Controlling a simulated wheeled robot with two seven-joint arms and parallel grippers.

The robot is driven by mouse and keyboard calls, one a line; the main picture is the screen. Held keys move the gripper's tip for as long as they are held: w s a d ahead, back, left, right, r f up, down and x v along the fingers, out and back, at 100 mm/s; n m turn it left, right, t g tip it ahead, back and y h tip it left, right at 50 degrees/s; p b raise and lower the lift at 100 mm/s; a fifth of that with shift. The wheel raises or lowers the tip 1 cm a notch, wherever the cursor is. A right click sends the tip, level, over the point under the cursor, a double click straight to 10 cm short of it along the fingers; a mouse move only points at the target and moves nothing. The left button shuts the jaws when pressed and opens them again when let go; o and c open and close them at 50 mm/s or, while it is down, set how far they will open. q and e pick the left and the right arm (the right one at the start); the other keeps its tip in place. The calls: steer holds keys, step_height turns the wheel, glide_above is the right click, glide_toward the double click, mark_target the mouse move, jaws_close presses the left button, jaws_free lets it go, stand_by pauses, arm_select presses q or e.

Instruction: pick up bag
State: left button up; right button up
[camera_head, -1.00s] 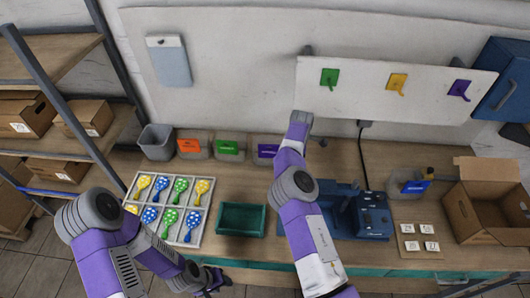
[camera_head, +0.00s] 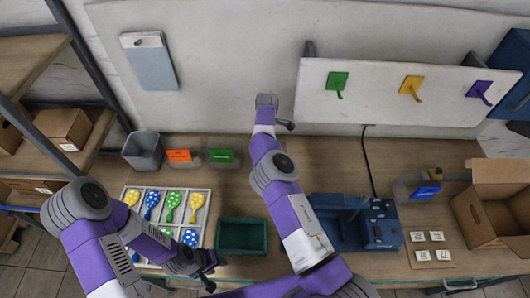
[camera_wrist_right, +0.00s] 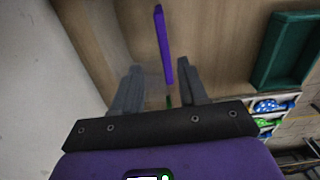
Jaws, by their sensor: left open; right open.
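I cannot make out a bag for certain in either view. In the right wrist view my right gripper (camera_wrist_right: 158,66) is open and empty, fingers apart. A purple strip (camera_wrist_right: 163,45), apparently a bin's label, shows between and beyond its fingertips. In the head view my right arm reaches over the back of the table and hides the purple-labelled bin; its fingers are not clear there. Clear bins with an orange label (camera_head: 179,156) and a green label (camera_head: 221,156) stand left of that arm. My left gripper (camera_head: 210,274) is open at the table's front edge.
A white tray of balloon-shaped pieces (camera_head: 209,207) and a green tray (camera_head: 241,250) lie in front. A blue machine (camera_head: 344,238), small white cards (camera_head: 427,246) and an open cardboard box (camera_head: 466,206) are to the right. The whiteboard (camera_head: 310,105) with hooks is behind.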

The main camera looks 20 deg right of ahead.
arm_select(q)
steer(key=shift+s, duration=0.2)
arm_select(e)
steer(key=shift+s+f, duration=0.2)
steer(key=shift+f, duration=0.3)
arm_select(q)
steer(key=shift+s+f, duration=0.1)
steer(key=shift+s, duration=0.2)
arm_select(e)
steer(key=shift+s, duration=0.35)
arm_select(q)
steer(key=shift+s+f+b, duration=0.2)
steer(key=shift+f+b, duration=0.05)
steer(key=shift+b, duration=0.25)
steer(key=f+b, duration=0.3)
steer(key=shift+w+f, duration=0.25)
arm_select(e)
step_height(320, 180, down, 5)
steer(key=shift+w+d+r, duration=0.1)
steer(key=shift+w, duration=0.05)
arm_select(q)
steer(key=shift+f, duration=0.1)
arm_select(e)
steer(key=shift+c, duration=0.3)
jaws_close()
